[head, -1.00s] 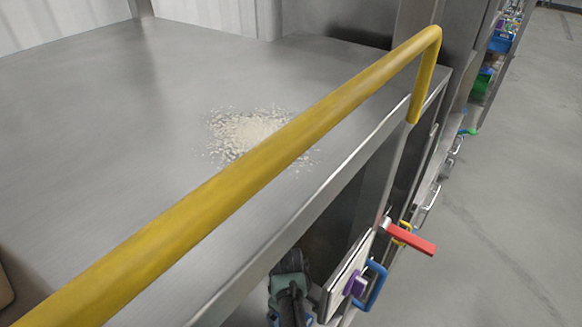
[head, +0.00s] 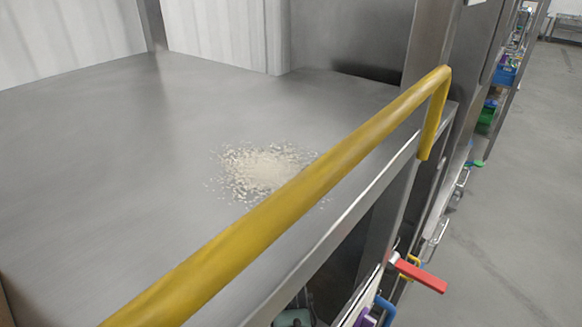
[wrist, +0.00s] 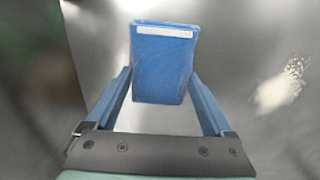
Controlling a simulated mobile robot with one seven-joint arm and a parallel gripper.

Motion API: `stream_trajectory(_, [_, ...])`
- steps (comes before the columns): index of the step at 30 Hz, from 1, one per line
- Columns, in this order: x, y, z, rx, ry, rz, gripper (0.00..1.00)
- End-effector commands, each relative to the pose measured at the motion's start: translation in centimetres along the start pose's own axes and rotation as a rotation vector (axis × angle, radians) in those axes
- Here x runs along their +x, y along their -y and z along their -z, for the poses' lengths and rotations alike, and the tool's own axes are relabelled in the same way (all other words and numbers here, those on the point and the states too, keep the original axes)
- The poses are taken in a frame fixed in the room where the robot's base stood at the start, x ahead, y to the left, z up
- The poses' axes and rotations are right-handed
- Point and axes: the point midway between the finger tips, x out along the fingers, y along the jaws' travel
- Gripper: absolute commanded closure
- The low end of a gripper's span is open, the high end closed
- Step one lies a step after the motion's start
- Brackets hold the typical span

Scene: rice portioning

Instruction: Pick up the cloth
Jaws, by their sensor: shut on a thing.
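The cloth (wrist: 164,58) shows in the wrist view as a blue, flat, roughly rectangular piece with a white strip along its far edge. It sits between the two blue fingers of my gripper (wrist: 159,82), which is shut on it. The fingers hide parts of its sides. In the head view I make out neither the cloth nor the gripper's fingers.
A grey metal counter (head: 110,150) carries a scattered patch of rice (head: 262,170), also seen at the right of the wrist view (wrist: 280,90). A yellow rail (head: 300,200) runs along the counter's front. A red handle (head: 420,274) sticks out below the right end.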

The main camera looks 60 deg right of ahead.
Motion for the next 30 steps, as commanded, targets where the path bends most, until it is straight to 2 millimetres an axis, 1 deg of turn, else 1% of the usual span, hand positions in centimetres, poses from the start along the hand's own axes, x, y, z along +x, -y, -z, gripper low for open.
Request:
stream_trajectory(1, [0.0,0.2,0.0,-0.002,-0.001,-0.002,0.67])
stream_trajectory(5, [-2.1,0.1,0.1,-0.001,-0.002,-0.004,0.67])
stream_trajectory(11, [-5.9,0.0,0.1,0.000,-0.004,-0.005,0.67])
stream_trajectory(12, [-6.3,0.4,0.1,-0.004,-0.002,-0.003,0.67])
stream_trajectory(14, [-6.0,1.9,0.0,-0.007,0.003,-0.001,0.67])
stream_trajectory(20, [-6.0,6.2,-0.1,-0.009,0.002,-0.001,0.67])
stream_trajectory(27, [-5.9,12.3,0.0,-0.009,0.000,-0.002,0.67])
stream_trajectory(30, [-6.0,14.5,-0.1,-0.008,0.000,-0.001,0.67])
